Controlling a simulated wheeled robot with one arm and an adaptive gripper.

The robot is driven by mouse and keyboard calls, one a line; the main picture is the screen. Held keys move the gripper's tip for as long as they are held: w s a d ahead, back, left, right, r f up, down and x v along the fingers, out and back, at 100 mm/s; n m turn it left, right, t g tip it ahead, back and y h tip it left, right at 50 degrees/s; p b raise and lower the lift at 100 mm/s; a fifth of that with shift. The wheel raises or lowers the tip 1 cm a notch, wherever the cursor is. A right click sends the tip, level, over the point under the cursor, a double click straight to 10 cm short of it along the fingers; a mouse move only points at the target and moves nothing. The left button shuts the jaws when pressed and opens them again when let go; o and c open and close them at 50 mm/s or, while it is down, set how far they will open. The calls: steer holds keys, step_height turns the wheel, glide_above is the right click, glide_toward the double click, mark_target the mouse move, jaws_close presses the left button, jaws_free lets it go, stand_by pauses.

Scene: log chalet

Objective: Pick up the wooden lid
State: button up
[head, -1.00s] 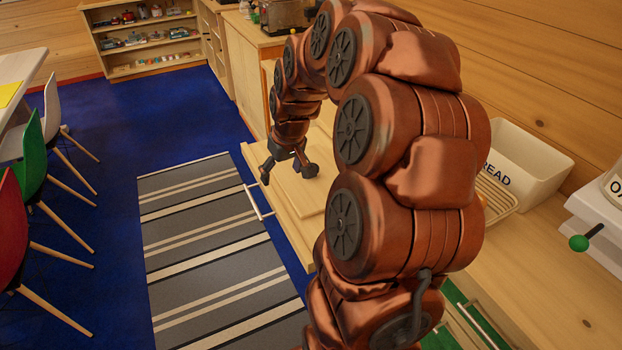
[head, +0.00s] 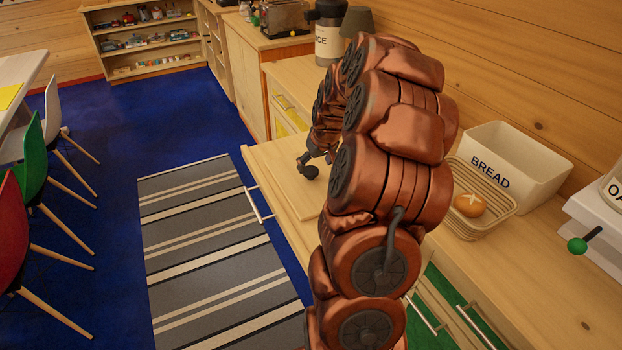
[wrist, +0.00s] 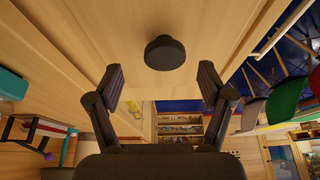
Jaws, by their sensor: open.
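The wooden lid (head: 290,188) is a flat pale panel on the light wood counter, with a dark round knob (head: 311,172) on top. In the wrist view the knob (wrist: 165,53) stands out from the pale lid surface (wrist: 120,35). My gripper (wrist: 162,82) is open and empty. Its two fingertips are spread to either side of the knob's line, and the knob appears just beyond them, roughly centred. In the head view my arm hides most of the gripper and part of the lid's right side.
A bread basket (head: 500,218) with a roll (head: 469,205) and a white BREAD bin (head: 535,165) stand right of my arm. A drawer handle (head: 259,205) is at the counter's front. A striped rug (head: 205,250) and chairs (head: 35,150) lie left.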

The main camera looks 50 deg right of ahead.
mark_target(311, 170)
steer(key=x, duration=0.1)
steer(key=p+x, duration=0.1)
steer(key=x, duration=0.1)
steer(key=shift+w+a, duration=0.1)
steer(key=shift+a, duration=0.25)
steer(key=shift+w+d+f, duration=0.15)
steer(key=shift+w+f, duration=0.15)
steer(key=shift+f, duration=0.3)
jaws_close()
